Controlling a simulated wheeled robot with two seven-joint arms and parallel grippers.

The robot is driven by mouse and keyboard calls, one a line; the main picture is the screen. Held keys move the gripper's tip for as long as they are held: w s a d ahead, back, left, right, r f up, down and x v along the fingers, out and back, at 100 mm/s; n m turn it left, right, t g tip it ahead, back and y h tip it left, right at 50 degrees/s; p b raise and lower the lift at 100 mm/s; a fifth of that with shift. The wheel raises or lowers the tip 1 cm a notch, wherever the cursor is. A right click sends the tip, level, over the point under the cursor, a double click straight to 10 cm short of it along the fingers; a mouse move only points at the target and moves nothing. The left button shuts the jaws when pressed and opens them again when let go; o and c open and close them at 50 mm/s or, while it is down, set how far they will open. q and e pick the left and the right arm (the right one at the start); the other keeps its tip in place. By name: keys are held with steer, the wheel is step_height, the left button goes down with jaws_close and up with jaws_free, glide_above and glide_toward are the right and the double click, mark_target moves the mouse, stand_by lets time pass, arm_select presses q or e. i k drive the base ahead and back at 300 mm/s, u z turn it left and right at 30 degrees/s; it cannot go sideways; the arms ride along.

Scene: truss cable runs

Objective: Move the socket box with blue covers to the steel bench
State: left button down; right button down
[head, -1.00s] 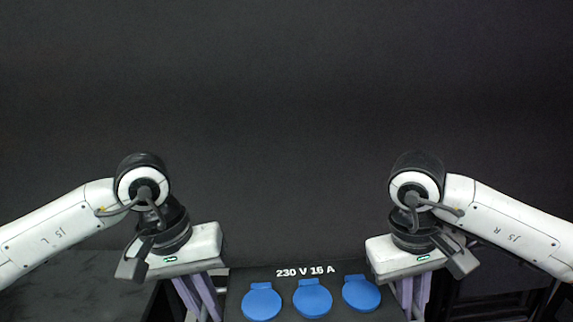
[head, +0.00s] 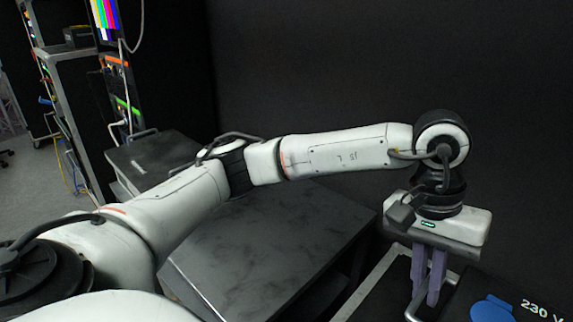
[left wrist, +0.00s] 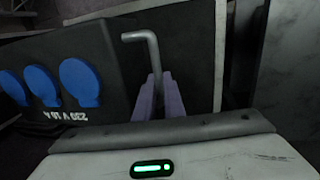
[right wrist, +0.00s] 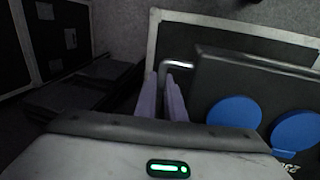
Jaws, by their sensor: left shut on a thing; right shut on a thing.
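The black socket box (head: 535,308) with blue covers is cut off at the lower right of the head view. It also shows in the left wrist view (left wrist: 95,45) and the right wrist view (right wrist: 225,75). My left gripper (head: 427,292) is shut on the metal handle (left wrist: 150,48) at one end of the box. My right gripper (right wrist: 163,98), outside the head view, is shut on the handle (right wrist: 180,64) at the other end. The steel bench (head: 265,250), with a dark scuffed top, stands left of the box. My left arm passes over it.
A metal-edged case (head: 372,287) lies below the box; I cannot tell whether they touch. A rack with cables (head: 80,95) and a dark case (head: 150,155) stand at the back left. The visible bench top is clear.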

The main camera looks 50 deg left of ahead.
mark_target(255, 261)
steer(key=z, duration=2.75)
steer(key=k, duration=1.8)
steer(key=u, duration=2.7)
